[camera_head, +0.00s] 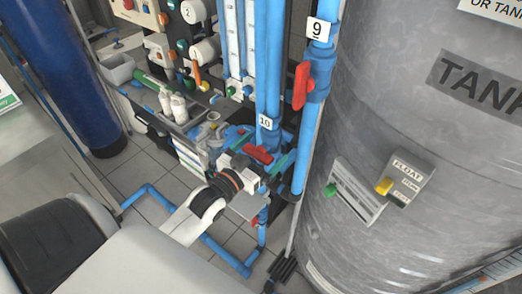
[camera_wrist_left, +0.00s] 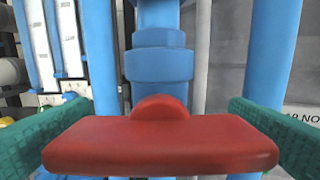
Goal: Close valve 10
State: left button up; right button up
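Valve 10 has a red handle (camera_head: 258,154) just below the white label 10 (camera_head: 265,122) on a blue vertical pipe. In the left wrist view the handle (camera_wrist_left: 160,145) fills the lower middle and lies crosswise to the blue pipe (camera_wrist_left: 158,62) behind it. My left gripper (camera_head: 260,159) is at this handle. Its green fingers are wide apart, one by each end of the handle, in the left wrist view (camera_wrist_left: 160,138). I cannot tell whether they touch it. My right gripper is not in view.
Valve 9's red handle (camera_head: 302,86) is above right, under label 9 (camera_head: 318,29). A large grey tank (camera_head: 420,150) stands close on the right. Blue floor pipes (camera_head: 225,252) run below my left arm. A cluttered bench with bottles (camera_head: 178,107) is behind left.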

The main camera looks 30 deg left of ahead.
pick_arm(q)
jog(key=s+a+b, duration=0.1)
jog(key=s+b, duration=0.2)
jog(key=s, duration=0.9)
jog(key=s+f+n+g+y, duration=0.1)
jog(key=s+f+g, duration=0.25)
jog(key=f, duration=1.45)
jog(key=s+f+g+y, duration=0.15)
jog(key=f+g, duration=0.35)
jog(key=f, duration=1.2)
jog(key=s+d+f+m+g, duration=0.1)
jog(key=s+f+g, duration=0.3)
jog(key=s+f, duration=0.6)
jog(key=s+d+f+m+g+h, duration=0.1)
jog(key=s+d+f+g, duration=0.3)
jog(key=s+f, duration=0.7)
jog(key=shift+s+d, duration=0.2)
jog(key=shift+d, duration=0.1)
jog(key=shift+g, duration=0.25)
